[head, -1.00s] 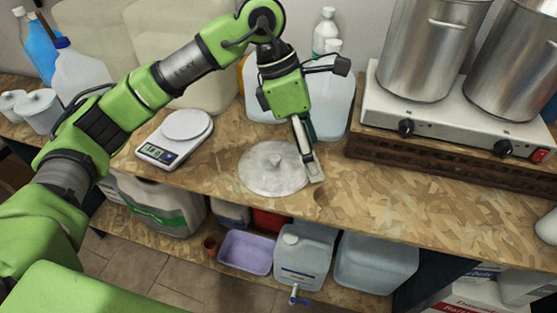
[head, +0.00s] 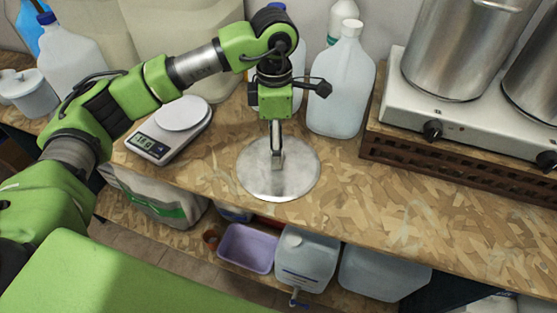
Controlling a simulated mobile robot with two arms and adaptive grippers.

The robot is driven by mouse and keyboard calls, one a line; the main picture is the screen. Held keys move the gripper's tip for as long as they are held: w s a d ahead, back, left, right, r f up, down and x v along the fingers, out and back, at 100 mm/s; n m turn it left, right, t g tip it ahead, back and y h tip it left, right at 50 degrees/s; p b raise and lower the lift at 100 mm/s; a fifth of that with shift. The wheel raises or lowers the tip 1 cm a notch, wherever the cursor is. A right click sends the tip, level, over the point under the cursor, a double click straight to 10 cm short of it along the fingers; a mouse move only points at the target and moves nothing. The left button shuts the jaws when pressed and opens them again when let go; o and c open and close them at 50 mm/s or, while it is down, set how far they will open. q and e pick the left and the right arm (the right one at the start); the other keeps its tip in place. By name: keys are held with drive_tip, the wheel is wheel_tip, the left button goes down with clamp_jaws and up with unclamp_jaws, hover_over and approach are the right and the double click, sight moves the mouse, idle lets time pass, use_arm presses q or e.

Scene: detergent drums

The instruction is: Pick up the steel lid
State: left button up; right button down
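The steel lid (head: 296,178) is a round, flat grey disc lying on the wooden bench top in the middle of the head view. My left gripper (head: 277,164) comes down from above over the lid's centre. Its fingers cover the spot where the lid's knob is, so the knob is hidden. The fingers look close together, but I cannot tell whether they grip the knob. My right gripper is out of view.
A digital scale (head: 172,127) stands left of the lid. A translucent jug (head: 341,84) stands behind it to the right. A hot plate (head: 450,125) with steel pots (head: 462,48) is at the right. The bench front (head: 400,215) is clear. A purple tub (head: 247,249) sits below.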

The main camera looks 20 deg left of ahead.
use_arm(q)
drive_tip(key=shift+s+d+f+p, duration=0.2)
drive_tip(key=shift+d+f+p, duration=0.05)
drive_tip(key=shift+f+p, duration=0.5)
wheel_tip(320, 180, down, 3)
drive_tip(key=shift+w+d+r+p, duration=0.1)
drive_tip(key=shift+r+p, duration=0.1)
drive_tip(key=shift+p, duration=0.3)
drive_tip(key=shift+f, duration=0.35)
drive_tip(key=shift+w+f, duration=0.1)
drive_tip(key=shift+f, duration=0.1)
drive_tip(key=c, duration=1.8)
clamp_jaws()
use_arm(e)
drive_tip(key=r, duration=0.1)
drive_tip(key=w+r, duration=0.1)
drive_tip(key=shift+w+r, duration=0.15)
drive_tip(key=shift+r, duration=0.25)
